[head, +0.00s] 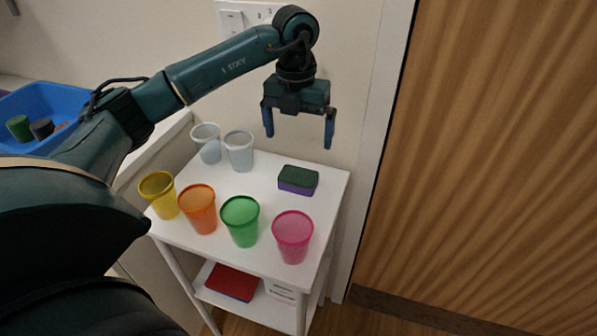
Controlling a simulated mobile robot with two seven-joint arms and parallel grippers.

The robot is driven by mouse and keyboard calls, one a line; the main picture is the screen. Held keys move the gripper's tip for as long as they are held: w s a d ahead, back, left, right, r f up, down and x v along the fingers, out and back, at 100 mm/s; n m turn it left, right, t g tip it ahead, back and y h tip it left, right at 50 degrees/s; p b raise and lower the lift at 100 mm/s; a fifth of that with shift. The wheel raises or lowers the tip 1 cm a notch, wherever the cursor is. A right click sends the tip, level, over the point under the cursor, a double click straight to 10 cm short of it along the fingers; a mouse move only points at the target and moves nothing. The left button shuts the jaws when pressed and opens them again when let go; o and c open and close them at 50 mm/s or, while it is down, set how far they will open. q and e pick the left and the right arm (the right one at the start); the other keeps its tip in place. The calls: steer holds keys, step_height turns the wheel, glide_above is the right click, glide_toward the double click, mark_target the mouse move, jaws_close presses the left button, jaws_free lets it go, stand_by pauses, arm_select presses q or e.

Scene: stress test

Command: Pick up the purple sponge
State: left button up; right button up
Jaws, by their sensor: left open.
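The purple sponge (298,186) lies flat on the white table (228,180), toward its back right. Its top face is dark green and its side is purple. My left gripper (299,133) is open and empty, pointing down. In the picture it shows above the sponge, and there is a clear gap between the fingertips and the sponge. I cannot tell exactly how far it is in depth. My right gripper does not show.
Yellow (160,195), orange (199,209), green (240,221) and pink (292,237) cups stand along the table's front. Two clear cups (239,151) stand at the back left. A wall and door frame (378,130) are close behind and right. A blue bin (50,103) is left.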

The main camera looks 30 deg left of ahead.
arm_select(q)
glide_above(298, 175)
steer(key=f, duration=0.7)
steer(key=shift+s+f, duration=0.15)
steer(key=shift+s, duration=0.15)
steer(key=shift+w+f, duration=0.2)
steer(key=shift+f, duration=1.25)
steer(key=shift+w+f, duration=0.15)
steer(key=shift+f, duration=1.25)
steer(key=shift+c, duration=0.6)
steer(key=c, duration=0.9)
steer(key=shift+r, duration=0.1)
